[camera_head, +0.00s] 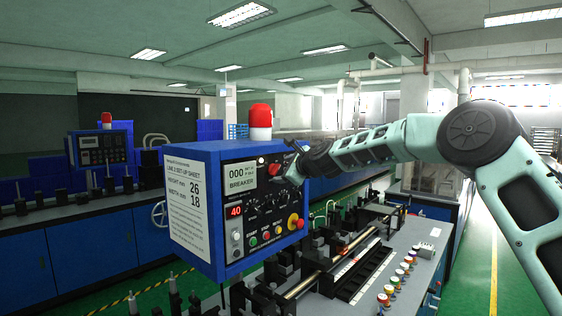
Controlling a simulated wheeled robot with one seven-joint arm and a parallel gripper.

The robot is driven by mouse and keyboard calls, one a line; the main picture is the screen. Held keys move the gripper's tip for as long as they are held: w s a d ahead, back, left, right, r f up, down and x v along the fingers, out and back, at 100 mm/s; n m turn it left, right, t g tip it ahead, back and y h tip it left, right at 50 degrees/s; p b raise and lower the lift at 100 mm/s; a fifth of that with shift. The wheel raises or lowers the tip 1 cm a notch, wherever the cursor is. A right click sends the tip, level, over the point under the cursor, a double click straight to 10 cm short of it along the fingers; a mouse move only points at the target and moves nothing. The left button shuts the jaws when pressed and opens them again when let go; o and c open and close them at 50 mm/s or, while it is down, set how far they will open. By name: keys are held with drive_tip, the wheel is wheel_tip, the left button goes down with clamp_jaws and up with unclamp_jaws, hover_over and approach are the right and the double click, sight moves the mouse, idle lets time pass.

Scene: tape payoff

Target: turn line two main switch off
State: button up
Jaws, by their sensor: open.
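The line two control box (241,200) is a blue cabinet with a black front panel, and a sheet headed line 2 on its left side. No label reading main switch can be made out. A small red part (274,169) shows at the panel's upper right, partly behind my gripper. A red knob on a yellow base (294,222) sits at the lower right. My gripper (285,172) is at the panel's upper right corner, close in front of it; whether it touches is unclear. Its fingers are small and dark, open, with nothing visible between them.
A red beacon (260,121) stands on top of the box. The panel has a display reading 000 BREAKER (241,176), a red 40 readout (235,211) and several buttons. Below are machine rails (330,262) and coloured knobs (395,283). A second control box (100,148) stands at left.

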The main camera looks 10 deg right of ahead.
sight(275, 170)
drive_tip(key=shift+p+x, duration=0.5)
drive_tip(key=shift+x, duration=0.7)
drive_tip(key=shift+c, duration=0.3)
drive_tip(key=c, duration=0.9)
drive_tip(key=shift+f, duration=0.15)
